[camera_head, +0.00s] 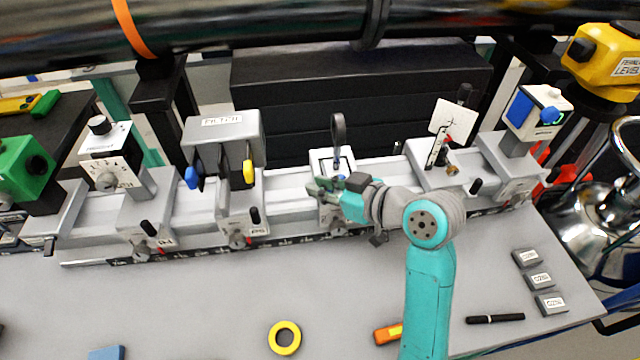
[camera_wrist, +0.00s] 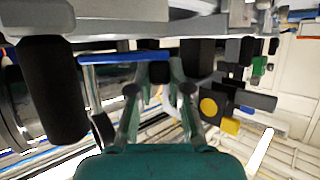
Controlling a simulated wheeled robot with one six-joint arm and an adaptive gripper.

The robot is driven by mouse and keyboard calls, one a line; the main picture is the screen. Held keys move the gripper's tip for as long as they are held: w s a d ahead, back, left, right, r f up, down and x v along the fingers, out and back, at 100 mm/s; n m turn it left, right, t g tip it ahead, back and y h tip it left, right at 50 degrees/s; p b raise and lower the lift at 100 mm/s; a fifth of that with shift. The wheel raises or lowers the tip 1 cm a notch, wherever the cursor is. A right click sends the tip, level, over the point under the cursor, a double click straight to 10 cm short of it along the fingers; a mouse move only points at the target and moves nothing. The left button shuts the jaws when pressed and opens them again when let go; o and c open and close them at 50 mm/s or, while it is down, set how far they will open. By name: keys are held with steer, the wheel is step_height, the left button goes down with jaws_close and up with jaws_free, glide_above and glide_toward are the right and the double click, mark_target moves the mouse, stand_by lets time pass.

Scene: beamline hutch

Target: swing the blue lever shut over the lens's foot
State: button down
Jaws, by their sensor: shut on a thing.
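The lens (camera_head: 338,130), seen nearly edge-on as a thin dark disc, stands upright on the middle carrier (camera_head: 322,158) of the rail. My gripper (camera_head: 318,187) is low at the front of this carrier, just below the lens, and hides part of it. In the wrist view, the blue lever (camera_wrist: 115,58) is a straight bar lying across the picture. Its right end meets the fingertips of my gripper (camera_wrist: 158,75), which is shut on it. A dark piece shows between the fingertips. The lens's foot is mostly hidden by my gripper, so I cannot tell whether the lever covers it.
A grey filter box (camera_head: 222,130) and a white dial unit (camera_head: 112,155) stand left along the rail. A white target card (camera_head: 453,119) stands to the right. A large black knob (camera_wrist: 55,90) is close beside my gripper.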

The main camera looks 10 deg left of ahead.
steer(key=shift+s+d+n+g+y, duration=0.1)
steer(key=shift+d+n+g+y, duration=0.25)
steer(key=shift+n+g, duration=1.35)
steer(key=shift+s+d+n+g+y, duration=0.15)
steer(key=shift+d+n+g, duration=0.25)
steer(key=shift+n+g, duration=1.3)
steer(key=shift+w+d+n+g+y, duration=0.1)
steer(key=shift+d+n+g+y, duration=0.25)
steer(key=shift+n+g, duration=1.3)
steer(key=shift+d+g, duration=0.1)
steer(key=shift+g, duration=0.35)
steer(key=c, duration=1.1)
jaws_free()
steer(key=shift+m, duration=0.35)
